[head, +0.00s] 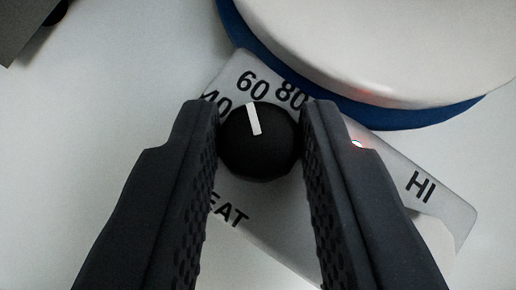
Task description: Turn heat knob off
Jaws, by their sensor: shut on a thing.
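The heat knob (259,150) is round and black with a white pointer line. It sits on a light grey dial plate (385,185). The pointer aims up and slightly left, close to the 60 mark. My gripper (260,145) is around the knob, with one dark textured finger on each side, shut on it. The plate shows 40, partly hidden by the left finger, then 60, 80 and HI. Letters reading "EAT" show at lower left, the rest hidden by the left finger. No off mark shows.
A large white round body with a blue rim (400,50) stands close behind the plate at upper right. A grey object (25,25) is at upper left. The pale surface at left is clear.

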